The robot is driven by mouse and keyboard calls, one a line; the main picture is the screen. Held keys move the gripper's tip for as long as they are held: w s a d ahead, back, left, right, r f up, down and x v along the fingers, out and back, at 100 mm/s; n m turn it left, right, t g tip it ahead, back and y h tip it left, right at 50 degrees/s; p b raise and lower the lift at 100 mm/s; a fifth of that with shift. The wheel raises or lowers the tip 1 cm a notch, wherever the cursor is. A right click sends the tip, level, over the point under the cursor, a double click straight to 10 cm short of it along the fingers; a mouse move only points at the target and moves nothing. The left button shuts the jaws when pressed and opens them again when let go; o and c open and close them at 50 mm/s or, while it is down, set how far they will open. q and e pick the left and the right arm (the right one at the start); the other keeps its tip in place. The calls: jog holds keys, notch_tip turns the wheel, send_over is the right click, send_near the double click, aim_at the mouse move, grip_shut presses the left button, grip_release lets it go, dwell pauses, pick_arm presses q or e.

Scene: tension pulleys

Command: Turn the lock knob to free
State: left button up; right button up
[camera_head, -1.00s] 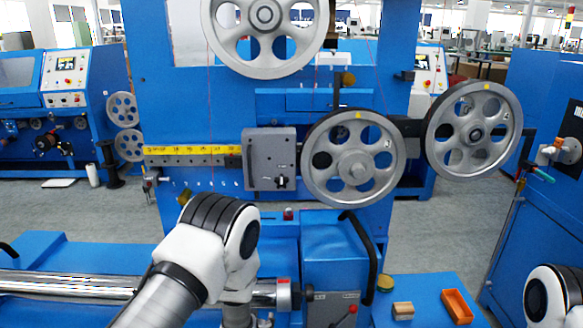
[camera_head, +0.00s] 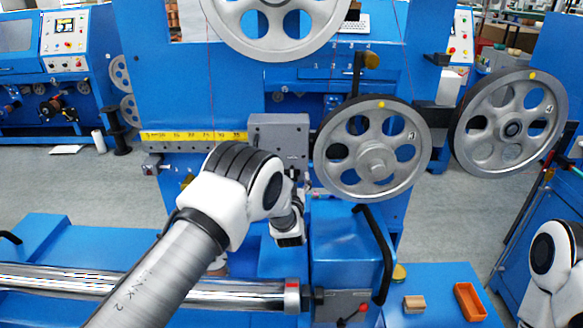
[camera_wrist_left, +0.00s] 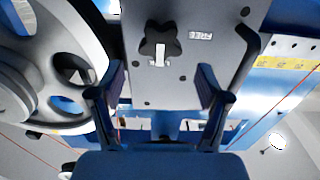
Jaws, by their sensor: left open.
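The lock knob (camera_wrist_left: 160,42) is a black lobed knob on a grey plate (camera_wrist_left: 185,85). It shows near the top middle of the left wrist view, with a FREE label (camera_wrist_left: 201,35) to its right. In the head view the grey lock box (camera_head: 280,133) is partly covered by my left arm, and the knob is not clear there. My right gripper is out of view.
A large spoked pulley (camera_head: 372,150) stands just right of the lock box; it looms at left in the wrist view. A second pulley (camera_head: 510,122) is farther right. A yellow scale (camera_head: 190,136) runs left of the box. An orange tray (camera_head: 470,300) lies at lower right.

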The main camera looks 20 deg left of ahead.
aim_at(292, 174)
pick_arm(q)
jog(key=w, duration=0.1)
jog(key=w+a+f, duration=0.1)
jog(key=w, duration=0.3)
jog(key=shift+a+f, duration=0.25)
jog(key=shift+f, duration=0.1)
jog(key=shift+s+d+r, duration=0.15)
jog(key=shift+s+r, duration=0.2)
jog(key=shift+r, duration=0.05)
jog(key=shift+c, duration=0.3)
jog(key=shift+s+r, duration=0.1)
jog(key=shift+s, duration=0.05)
jog(key=c, duration=1.1)
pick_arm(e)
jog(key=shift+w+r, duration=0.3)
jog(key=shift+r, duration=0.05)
